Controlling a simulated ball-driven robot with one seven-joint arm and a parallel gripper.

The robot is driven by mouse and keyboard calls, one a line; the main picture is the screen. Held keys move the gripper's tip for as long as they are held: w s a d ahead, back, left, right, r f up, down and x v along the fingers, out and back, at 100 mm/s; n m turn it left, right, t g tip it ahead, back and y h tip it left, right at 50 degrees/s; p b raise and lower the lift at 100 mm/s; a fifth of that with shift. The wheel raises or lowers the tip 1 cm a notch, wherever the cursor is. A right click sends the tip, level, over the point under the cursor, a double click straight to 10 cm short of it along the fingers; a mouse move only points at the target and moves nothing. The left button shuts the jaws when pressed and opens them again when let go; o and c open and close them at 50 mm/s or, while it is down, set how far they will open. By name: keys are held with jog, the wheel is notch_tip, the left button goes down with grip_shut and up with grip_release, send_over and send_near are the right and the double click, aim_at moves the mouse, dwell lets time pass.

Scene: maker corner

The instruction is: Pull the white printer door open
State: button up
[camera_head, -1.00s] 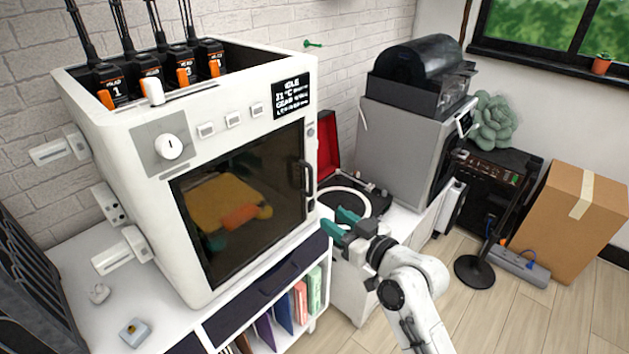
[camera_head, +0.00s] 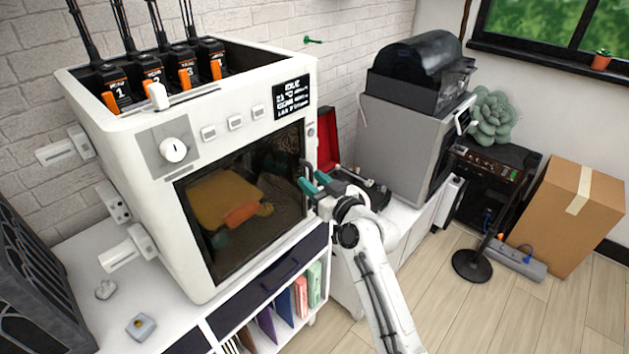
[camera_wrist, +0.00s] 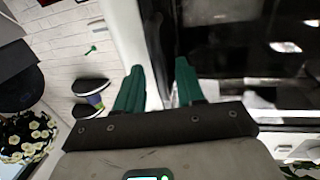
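The white printer (camera_head: 135,180) stands on a white cabinet at the left. Its door, with a dark window (camera_head: 250,205) in a white frame, looks shut. An orange and yellow shape shows behind the glass. The dark door handle (camera_head: 308,170) is at the door's right edge, partly hidden by my gripper. My gripper (camera_head: 315,182) has teal fingers, spread apart at the handle's lower part. In the wrist view, my gripper (camera_wrist: 160,85) is open, with the dark handle (camera_wrist: 156,40) lying in line with the gap between the fingers. I cannot tell whether either finger touches it.
A record player with a red lid (camera_head: 328,140) stands right of the printer, close behind my gripper. A grey machine (camera_head: 400,145) stands farther right. A cardboard box (camera_head: 570,215) and a black stand base (camera_head: 473,266) are on the floor, which is otherwise open at lower right.

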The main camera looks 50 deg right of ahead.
grip_shut()
dwell(0.4)
dwell(0.4)
